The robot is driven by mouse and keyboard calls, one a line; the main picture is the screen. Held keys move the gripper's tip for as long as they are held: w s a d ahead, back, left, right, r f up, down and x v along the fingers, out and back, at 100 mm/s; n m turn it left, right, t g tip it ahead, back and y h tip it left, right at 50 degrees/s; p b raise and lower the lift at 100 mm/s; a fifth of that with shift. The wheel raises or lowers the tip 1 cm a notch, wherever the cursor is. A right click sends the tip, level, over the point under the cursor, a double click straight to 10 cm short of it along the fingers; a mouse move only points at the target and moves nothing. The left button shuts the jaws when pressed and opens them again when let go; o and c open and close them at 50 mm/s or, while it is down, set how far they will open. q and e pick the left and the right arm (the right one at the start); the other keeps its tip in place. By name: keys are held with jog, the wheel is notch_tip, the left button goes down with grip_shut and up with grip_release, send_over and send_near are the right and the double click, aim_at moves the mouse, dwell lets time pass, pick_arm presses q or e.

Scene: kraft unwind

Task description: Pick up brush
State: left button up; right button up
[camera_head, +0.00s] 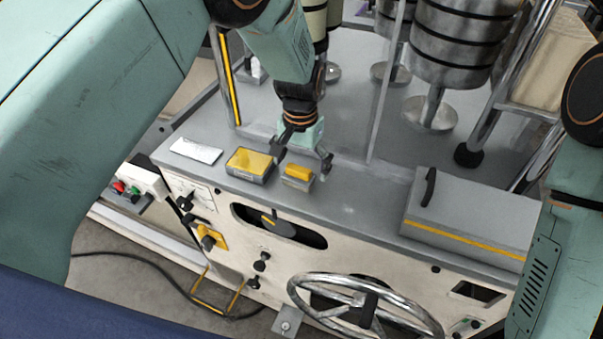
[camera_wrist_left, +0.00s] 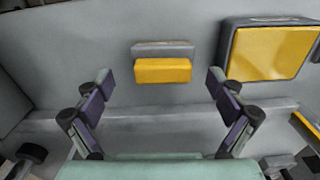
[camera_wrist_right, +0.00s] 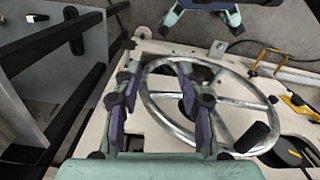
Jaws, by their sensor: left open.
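The brush appears to be the small block with a yellow top and grey lower part (camera_head: 298,175), lying on the grey ledge of the machine. In the left wrist view it (camera_wrist_left: 162,70) lies centred, beyond and between the finger tips. My left gripper (camera_head: 303,160) is open and empty, just above and behind the block, fingers spread to either side. The fingers appear apart from it. My right gripper (camera_wrist_right: 157,95) is open and empty in the right wrist view, over the machine's front near the handwheel. It is hidden in the head view.
A yellow-topped grey tray (camera_head: 250,163) sits close left of the block, with a white sheet (camera_head: 196,151) farther left. A grey box with a black handle (camera_head: 470,215) stands at right. A chrome handwheel (camera_head: 335,305) juts from the front. Metal rollers (camera_head: 455,60) stand behind.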

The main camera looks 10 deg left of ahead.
pick_arm(q)
jog(key=shift+s+a+f, duration=0.3)
jog(key=shift+f, duration=0.3)
jog(key=shift+w+d+f, duration=0.1)
jog(key=shift+c, duration=0.2)
jog(key=shift+c, duration=0.9)
jog(key=c, duration=1.1)
